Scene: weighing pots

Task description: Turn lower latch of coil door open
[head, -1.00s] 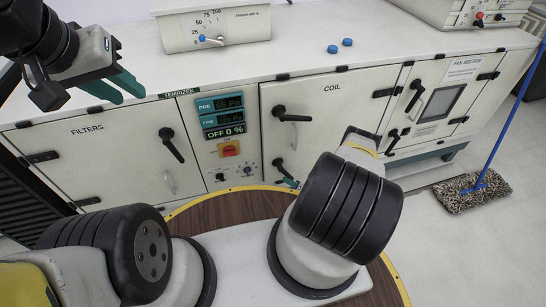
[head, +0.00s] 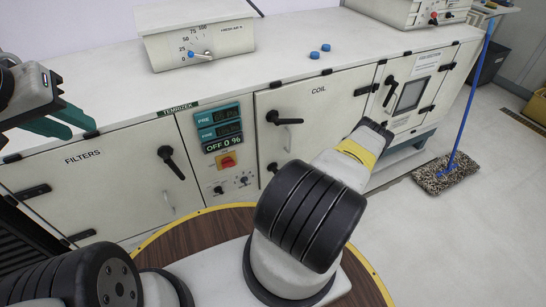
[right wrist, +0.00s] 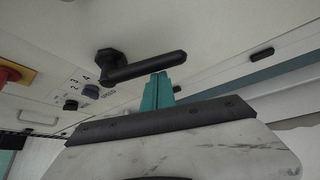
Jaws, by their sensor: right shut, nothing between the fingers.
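The coil door (head: 335,92) is a cream cabinet panel and looks closed. Its upper black latch (head: 284,118) has its handle pointing right. The lower latch (head: 272,167) shows only as a small dark piece at the edge of my right arm, which hides the rest. In the right wrist view a black latch handle (right wrist: 150,66) lies nearly level across the picture. My right gripper (right wrist: 161,76) is shut and empty, its teal fingertips at the handle's lower edge; I cannot tell whether they touch. My left gripper (head: 62,118) is open and empty at the far left.
The control panel (head: 222,140) with displays and a red switch is left of the coil door. The filters door (head: 100,175) is further left. A mop (head: 447,172) stands on the floor at right.

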